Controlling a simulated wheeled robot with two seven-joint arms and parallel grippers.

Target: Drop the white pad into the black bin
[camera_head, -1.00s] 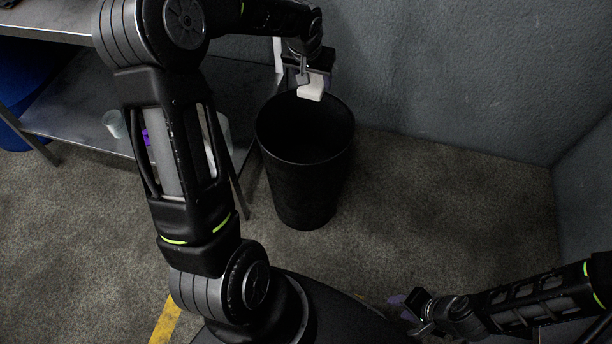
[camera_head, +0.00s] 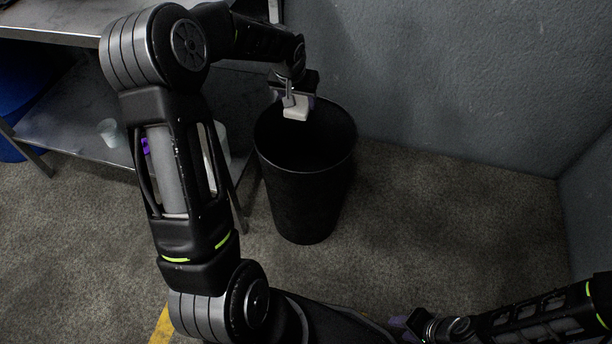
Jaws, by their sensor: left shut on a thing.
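The white pad (camera_head: 296,110) is a small pale block. My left gripper (camera_head: 292,101) is shut on it and holds it at the far rim of the black bin, over the opening as seen from above. Its exact height above the rim is hard to tell. The black bin (camera_head: 305,195) stands upright on the floor, round and open at the top, and its inside is too dark to make out. My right gripper (camera_head: 408,325) is low at the bottom right, far from the bin, and its fingers are too dark and small to read.
A metal shelf table (camera_head: 75,140) stands left of the bin, with a small clear cup (camera_head: 112,132) on its lower shelf. A blue container (camera_head: 18,95) is at the far left. Grey walls (camera_head: 470,80) close the back and right. The floor (camera_head: 450,230) right of the bin is clear.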

